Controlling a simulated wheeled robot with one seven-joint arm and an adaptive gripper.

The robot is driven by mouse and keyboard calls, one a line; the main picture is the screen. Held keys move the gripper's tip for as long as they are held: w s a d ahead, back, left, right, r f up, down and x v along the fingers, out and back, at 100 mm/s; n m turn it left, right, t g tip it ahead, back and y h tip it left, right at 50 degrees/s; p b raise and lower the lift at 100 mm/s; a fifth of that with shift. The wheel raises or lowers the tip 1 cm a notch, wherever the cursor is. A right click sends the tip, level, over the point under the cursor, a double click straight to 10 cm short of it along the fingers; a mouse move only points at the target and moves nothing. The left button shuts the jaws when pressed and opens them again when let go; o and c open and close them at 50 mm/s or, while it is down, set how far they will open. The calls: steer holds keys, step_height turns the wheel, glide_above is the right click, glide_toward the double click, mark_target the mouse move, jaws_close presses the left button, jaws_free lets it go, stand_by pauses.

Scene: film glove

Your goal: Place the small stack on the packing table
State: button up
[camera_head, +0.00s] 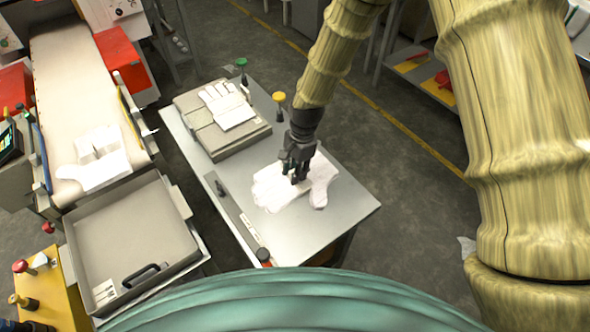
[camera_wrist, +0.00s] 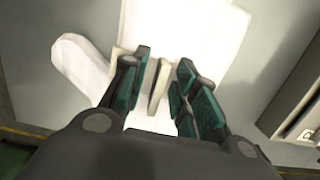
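A small stack of white gloves (camera_head: 275,190) lies on or just above the grey metal packing table (camera_head: 335,215). A white glove shape spreads to its right. My gripper (camera_head: 296,172) points down at the stack from above. In the wrist view, the white glove material (camera_wrist: 195,30) lies beyond and beneath my gripper (camera_wrist: 160,88). Its teal-padded fingers stand on either side of a narrow cream strip. The fingers hide the contact, and I cannot tell whether they press on the strip or whether the stack touches the table.
A grey box-like platform (camera_head: 195,122) on the table's far left bears another white glove stack (camera_head: 228,104). The table's near right is bare.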

step_height(320, 180, up, 12)
steer(key=w+d+b, duration=0.1)
steer(key=b, duration=0.1)
steer(key=shift+d+b, duration=0.25)
steer(key=shift+b, duration=0.1)
stand_by(0.3)
steer(key=shift+r, duration=0.1)
